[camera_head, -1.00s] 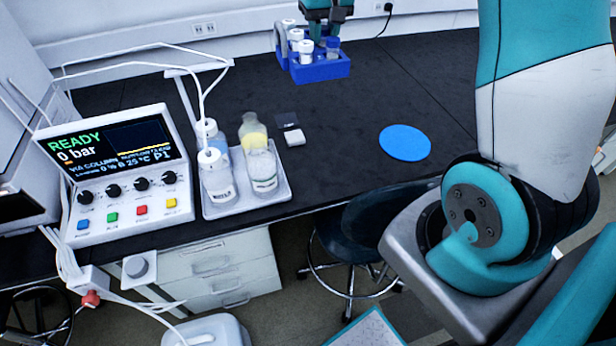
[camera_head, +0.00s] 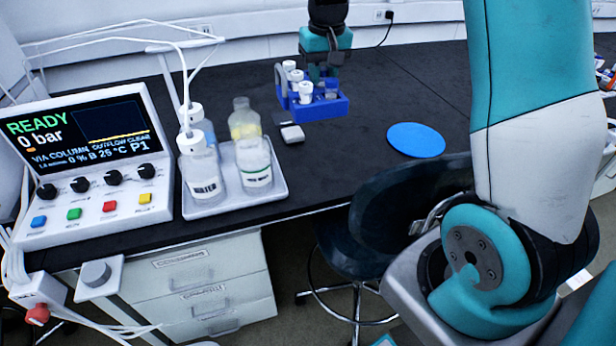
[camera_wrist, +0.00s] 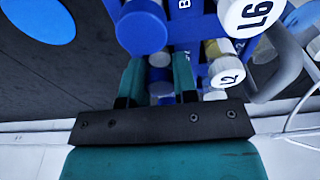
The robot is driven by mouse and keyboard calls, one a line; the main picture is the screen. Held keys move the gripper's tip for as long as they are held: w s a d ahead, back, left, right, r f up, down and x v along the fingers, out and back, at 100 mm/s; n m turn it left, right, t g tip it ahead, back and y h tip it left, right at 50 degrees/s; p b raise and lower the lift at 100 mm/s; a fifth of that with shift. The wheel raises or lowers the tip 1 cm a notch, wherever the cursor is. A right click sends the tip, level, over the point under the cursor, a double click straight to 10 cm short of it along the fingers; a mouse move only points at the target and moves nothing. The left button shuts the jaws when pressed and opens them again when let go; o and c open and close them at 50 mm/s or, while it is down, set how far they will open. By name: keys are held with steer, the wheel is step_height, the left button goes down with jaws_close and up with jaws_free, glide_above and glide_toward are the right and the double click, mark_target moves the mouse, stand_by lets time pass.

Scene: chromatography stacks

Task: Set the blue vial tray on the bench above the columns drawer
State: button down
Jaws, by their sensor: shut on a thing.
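The blue vial tray (camera_head: 322,108) is at the back of the black bench in the head view, with several white-capped vials and a blue-capped one in it. My gripper (camera_head: 322,75) is above it, shut on it. In the wrist view the teal fingers (camera_wrist: 160,85) reach in among the vials of the tray (camera_wrist: 197,25); the exact grip is partly hidden. Whether the tray touches the bench is hard to tell. The drawer unit (camera_head: 205,285) stands under the bench front at the left; its small labels are hard to read.
On the bench (camera_head: 330,165) a grey bottle tray (camera_head: 230,200) holds several bottles beside the control unit (camera_head: 85,160). A blue round mat (camera_head: 416,140) lies to the right. A stool (camera_head: 390,215) stands at the bench front.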

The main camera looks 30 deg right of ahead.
step_height(320, 180, down, 20)
steer(key=shift+f, duration=0.1)
stand_by(0.4)
steer(key=shift+f, duration=0.1)
steer(key=c, duration=0.9)
jaws_free()
